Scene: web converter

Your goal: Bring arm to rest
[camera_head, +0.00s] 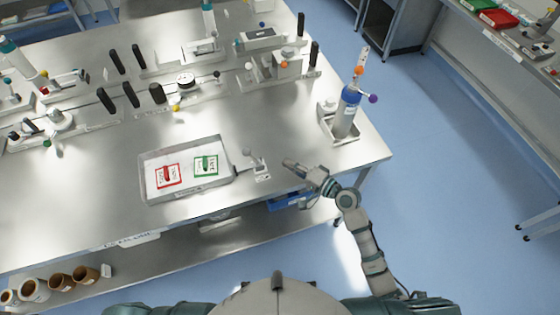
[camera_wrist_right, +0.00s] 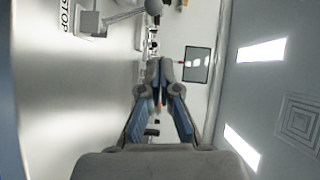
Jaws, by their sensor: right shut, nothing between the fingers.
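My right arm (camera_head: 366,235) reaches up from the lower right in the head view. Its gripper (camera_head: 290,163) is over the front right part of the steel table (camera_head: 300,120), pointing left, just right of a small lever device (camera_head: 260,168). In the right wrist view the fingers of my right gripper (camera_wrist_right: 160,68) come together at the tips, with nothing seen between them. The lever device (camera_wrist_right: 125,14) with its ball end shows at the top of that view, beside a STOP label (camera_wrist_right: 65,15). My left gripper is not in view.
A tray (camera_head: 150,180) with a red-marked and a green-marked card lies left of the gripper. A blue bottle (camera_head: 346,112) stands in a holder near the right table edge. Several fixtures with black handles fill the back. Brown cups (camera_head: 60,281) sit on the lower shelf.

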